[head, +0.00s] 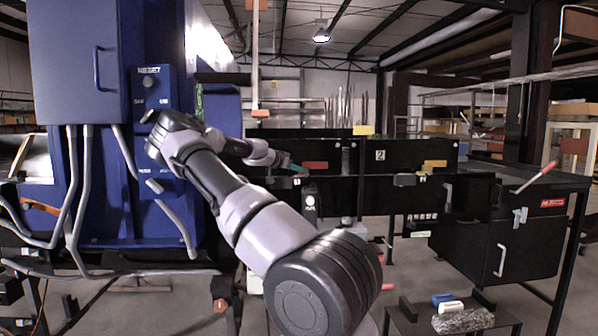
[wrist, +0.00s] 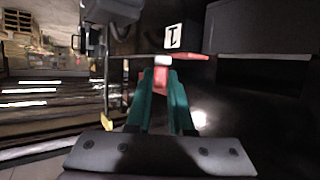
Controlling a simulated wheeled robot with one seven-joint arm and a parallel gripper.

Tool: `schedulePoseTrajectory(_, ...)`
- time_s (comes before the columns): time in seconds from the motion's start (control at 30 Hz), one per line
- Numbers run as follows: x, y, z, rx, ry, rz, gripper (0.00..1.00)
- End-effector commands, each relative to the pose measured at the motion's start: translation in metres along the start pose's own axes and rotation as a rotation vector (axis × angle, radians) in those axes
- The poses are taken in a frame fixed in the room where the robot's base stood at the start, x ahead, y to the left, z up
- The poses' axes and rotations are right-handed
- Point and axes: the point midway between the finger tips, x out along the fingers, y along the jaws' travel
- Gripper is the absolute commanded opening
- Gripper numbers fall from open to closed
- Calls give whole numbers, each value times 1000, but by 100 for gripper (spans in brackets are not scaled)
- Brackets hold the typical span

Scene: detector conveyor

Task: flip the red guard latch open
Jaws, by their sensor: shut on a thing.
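My gripper (wrist: 161,88) has two green fingers closed on a small red piece, the red guard latch (wrist: 160,77). A pale cap shows at the top of the latch, and a flat red plate (wrist: 192,56) extends to its right; I cannot tell whether they are one part. In the head view my gripper (head: 294,168) reaches to the black conveyor housing, its green fingertips near a red plate (head: 315,165). The latch's grip point is too small to make out there.
A white label marked 1 (wrist: 174,37) is just beyond the fingertips. A label marked 2 (head: 380,155) is farther right on the housing. A blue cabinet (head: 75,60) with grey conduits stands left. A black cabinet (head: 515,240) with a red-handled lever (head: 538,178) stands right.

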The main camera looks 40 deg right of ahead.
Motion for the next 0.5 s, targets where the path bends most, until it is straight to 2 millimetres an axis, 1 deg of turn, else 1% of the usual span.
schedulePoseTrajectory(0.5,4,20,-3,-170,-5,-436,0)
